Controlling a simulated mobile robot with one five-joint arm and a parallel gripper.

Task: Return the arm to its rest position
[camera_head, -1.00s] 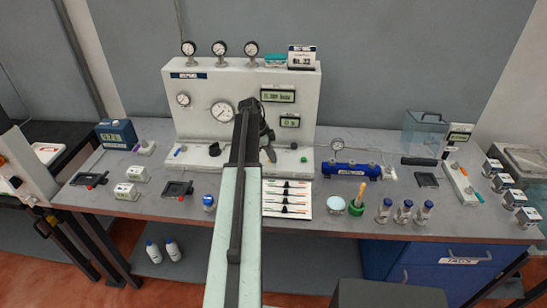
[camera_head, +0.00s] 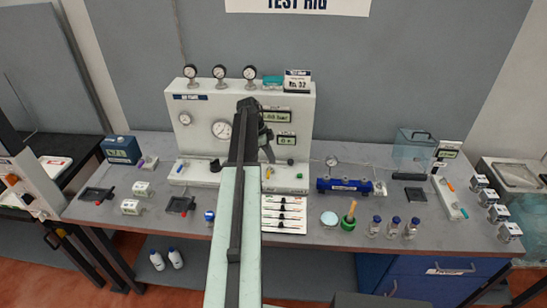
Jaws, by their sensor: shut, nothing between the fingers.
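My arm (camera_head: 240,190) reaches up the middle of the view, over the bench, with its far end in front of the white test panel (camera_head: 195,147). My gripper (camera_head: 268,153) hangs from the arm's far end as a small dark shape before the panel. It is shut, with nothing seen in it. The fingertips are small and partly lost against the dark wrist. The arm hides part of the panel and of the bench behind it.
White slider strips (camera_head: 284,221) lie right of my arm. A blue manifold (camera_head: 345,186), a green pot (camera_head: 348,222) and several bottles (camera_head: 393,225) stand further right. Left are a blue meter box (camera_head: 121,149) and dark trays (camera_head: 180,205). Bare bench (camera_head: 325,237) shows in front.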

